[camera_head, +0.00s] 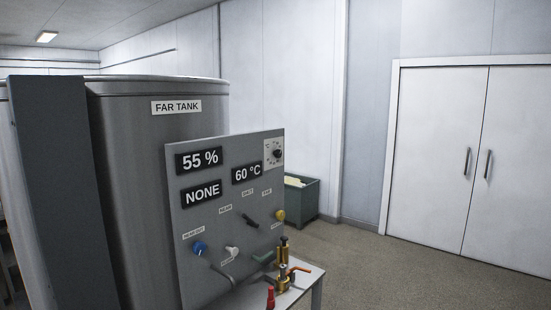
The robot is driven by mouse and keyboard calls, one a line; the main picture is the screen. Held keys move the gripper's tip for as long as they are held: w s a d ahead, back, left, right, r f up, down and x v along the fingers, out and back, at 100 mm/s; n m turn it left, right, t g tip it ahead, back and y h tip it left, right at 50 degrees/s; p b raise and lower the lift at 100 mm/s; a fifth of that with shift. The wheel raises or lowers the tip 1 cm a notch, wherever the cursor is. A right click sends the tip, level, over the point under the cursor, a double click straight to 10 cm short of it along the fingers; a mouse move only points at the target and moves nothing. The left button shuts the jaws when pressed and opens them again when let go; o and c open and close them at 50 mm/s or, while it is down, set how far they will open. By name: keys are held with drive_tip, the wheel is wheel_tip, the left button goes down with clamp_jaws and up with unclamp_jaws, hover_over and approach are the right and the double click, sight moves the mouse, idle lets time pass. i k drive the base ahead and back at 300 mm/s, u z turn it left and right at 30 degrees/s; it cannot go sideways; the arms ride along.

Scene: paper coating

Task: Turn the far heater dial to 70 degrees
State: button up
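The far tank (150,150) is a large grey metal cylinder with a "FAR TANK" label. A grey control panel (220,225) stands in front of it. At the panel's upper right corner, a black round dial (277,153) sits on a white plate with small marks, too small to read. It looks like the heater dial. Left of it, a display (247,173) reads "60 °C". Other displays read "55 %" (200,160) and "NONE" (202,193). My gripper is not in view.
Lower on the panel are a blue knob (199,248), a white knob (232,252), a black lever (250,220) and a yellow knob (280,215). Brass valves (283,268) stand on a small table (310,279). A green bin (301,200) stands behind. Floor toward the double doors (485,160) is clear.

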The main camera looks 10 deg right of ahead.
sight(277, 153)
drive_tip(key=z, duration=0.05)
drive_tip(key=k, duration=1.35)
drive_tip(key=z, duration=0.45)
drive_tip(key=i, duration=2.05)
drive_tip(key=u, duration=0.35)
drive_tip(key=i, duration=0.5)
drive_tip(key=u, duration=0.25)
drive_tip(key=k, duration=0.2)
drive_tip(key=u, duration=0.1)
